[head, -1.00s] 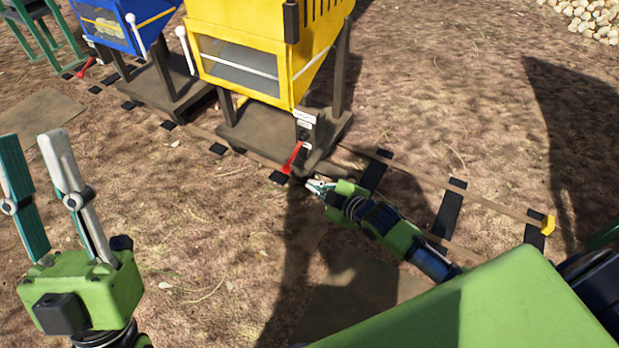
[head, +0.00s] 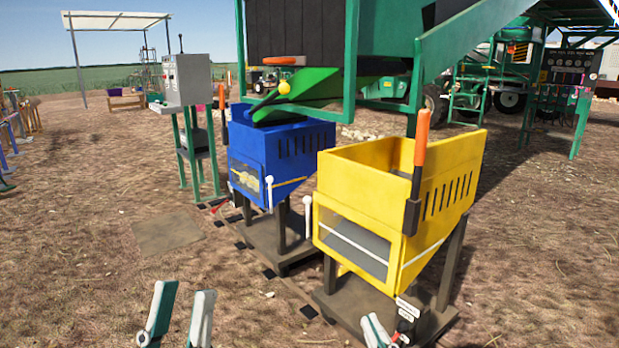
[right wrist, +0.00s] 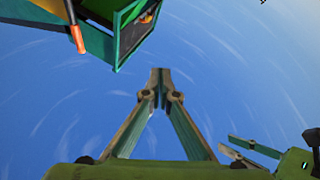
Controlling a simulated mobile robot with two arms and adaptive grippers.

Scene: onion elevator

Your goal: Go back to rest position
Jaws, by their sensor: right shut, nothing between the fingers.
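My left gripper (head: 178,312) stands at the bottom left of the head view, fingers up and spread apart, with nothing between them. My right gripper (head: 375,330) shows only by its fingertips at the bottom edge, in front of the yellow bin (head: 440,225). In the right wrist view my right gripper (right wrist: 160,78) has its fingertips together, empty, against blue sky. The rest of both arms is out of the head view.
A blue bin (head: 262,150) stands behind and left of the yellow one, under a green chute (head: 298,90). A grey control box (head: 187,80) on green legs stands further left. The dry ground at left is largely open.

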